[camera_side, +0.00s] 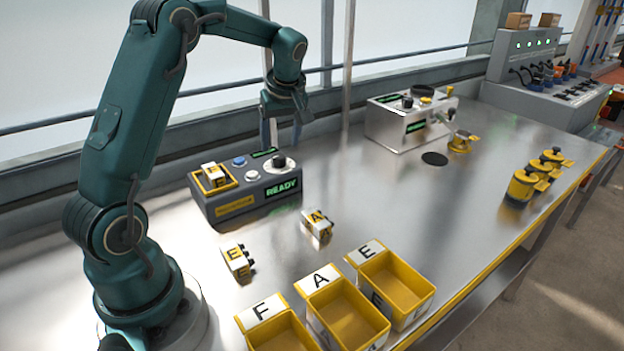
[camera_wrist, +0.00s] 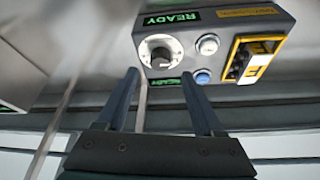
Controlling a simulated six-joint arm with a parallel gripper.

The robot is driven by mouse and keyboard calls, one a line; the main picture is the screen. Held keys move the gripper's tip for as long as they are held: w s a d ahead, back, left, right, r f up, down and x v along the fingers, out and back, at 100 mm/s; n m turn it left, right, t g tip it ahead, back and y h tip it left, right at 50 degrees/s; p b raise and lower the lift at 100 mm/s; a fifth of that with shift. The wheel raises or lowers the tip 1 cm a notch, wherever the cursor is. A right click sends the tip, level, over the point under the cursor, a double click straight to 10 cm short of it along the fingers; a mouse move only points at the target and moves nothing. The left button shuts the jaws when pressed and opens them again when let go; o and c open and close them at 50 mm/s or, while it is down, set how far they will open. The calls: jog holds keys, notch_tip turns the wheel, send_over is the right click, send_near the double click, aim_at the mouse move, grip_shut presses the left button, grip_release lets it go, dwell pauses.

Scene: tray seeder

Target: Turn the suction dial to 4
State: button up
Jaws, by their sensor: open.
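A grey control box (camera_side: 240,205) stands at the back of the bench, with a lit READY display. A dark dial knob (camera_side: 279,160) on a white round plate sits on its top right. The dial (camera_wrist: 160,57) also shows in the wrist view; its setting is too small to read. My gripper (camera_side: 281,138) is above the dial with its fingers pointing down. In the wrist view my gripper (camera_wrist: 160,78) is open and empty, its two fingertips apart, with the dial just beyond the gap. The gripper does not appear to touch the knob.
Lettered blocks (camera_side: 317,223), yellow bins (camera_side: 348,318) and yellow pots (camera_side: 523,185) stand on the bench.

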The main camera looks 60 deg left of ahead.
aim_at(279, 156)
jog(key=shift+x, duration=2.3)
jog(key=shift+a, duration=0.1)
grip_shut()
